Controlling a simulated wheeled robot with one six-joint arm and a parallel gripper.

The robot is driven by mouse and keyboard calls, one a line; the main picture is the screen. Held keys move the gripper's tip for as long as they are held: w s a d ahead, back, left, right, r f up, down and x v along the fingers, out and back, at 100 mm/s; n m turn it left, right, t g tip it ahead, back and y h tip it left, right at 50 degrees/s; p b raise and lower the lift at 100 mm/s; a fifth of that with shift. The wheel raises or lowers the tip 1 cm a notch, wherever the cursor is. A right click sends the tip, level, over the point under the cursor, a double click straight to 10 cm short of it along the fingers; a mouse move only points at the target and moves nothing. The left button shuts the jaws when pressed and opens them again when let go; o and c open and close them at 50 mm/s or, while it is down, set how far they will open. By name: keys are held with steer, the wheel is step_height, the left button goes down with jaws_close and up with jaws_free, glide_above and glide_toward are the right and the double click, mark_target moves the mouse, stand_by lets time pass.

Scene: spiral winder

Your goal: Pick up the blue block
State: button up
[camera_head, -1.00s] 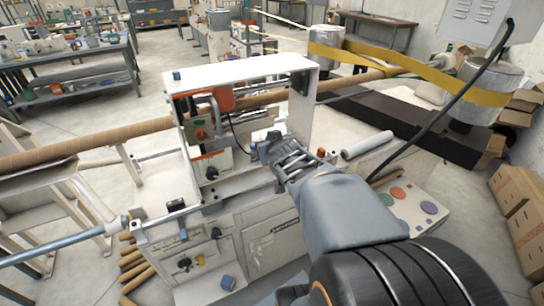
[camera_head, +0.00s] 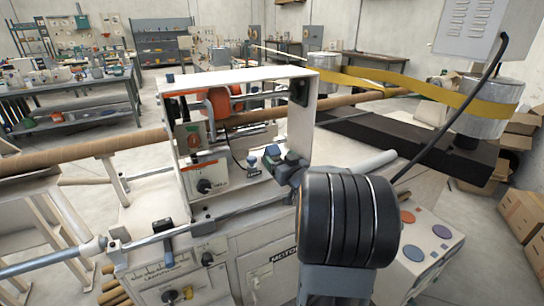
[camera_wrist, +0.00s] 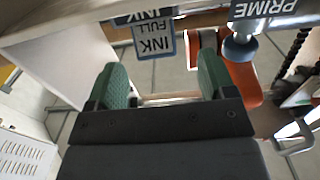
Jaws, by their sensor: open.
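A small dark blue block (camera_head: 170,78) sits on the top left corner of the white machine frame (camera_head: 240,75) in the head view. I cannot tell whether it is the task's block. My gripper (camera_head: 277,160) is well to the right of it and lower, at the frame's opening, partly hidden by my arm. In the wrist view my gripper (camera_wrist: 160,85) is open, its green finger pads apart, with no block between them. A blue-edged INK FULL label (camera_wrist: 155,40) and a blue-grey knob (camera_wrist: 240,48) under a PRIME label lie beyond the fingertips.
A long brown tube (camera_head: 90,150) runs through the frame. An orange part (camera_wrist: 243,80) is close to the right finger in the wrist view. A yellow belt (camera_head: 420,85) and metal drum (camera_head: 485,110) stand at the right. Cardboard boxes (camera_head: 522,215) lie on the floor at the right.

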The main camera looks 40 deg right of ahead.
mark_target(276, 153)
steer(key=shift+w+d+r, duration=0.1)
steer(key=shift+w+d, duration=0.1)
steer(key=shift+w, duration=0.9)
steer(key=shift+w+d+r, duration=0.1)
steer(key=shift+w+d, duration=0.15)
steer(key=shift+w, duration=0.8)
steer(key=shift+w+d, duration=0.2)
steer(key=shift+w, duration=0.9)
steer(key=shift+c, duration=0.2)
steer(key=c, duration=1.1)
steer(key=shift+r, duration=0.1)
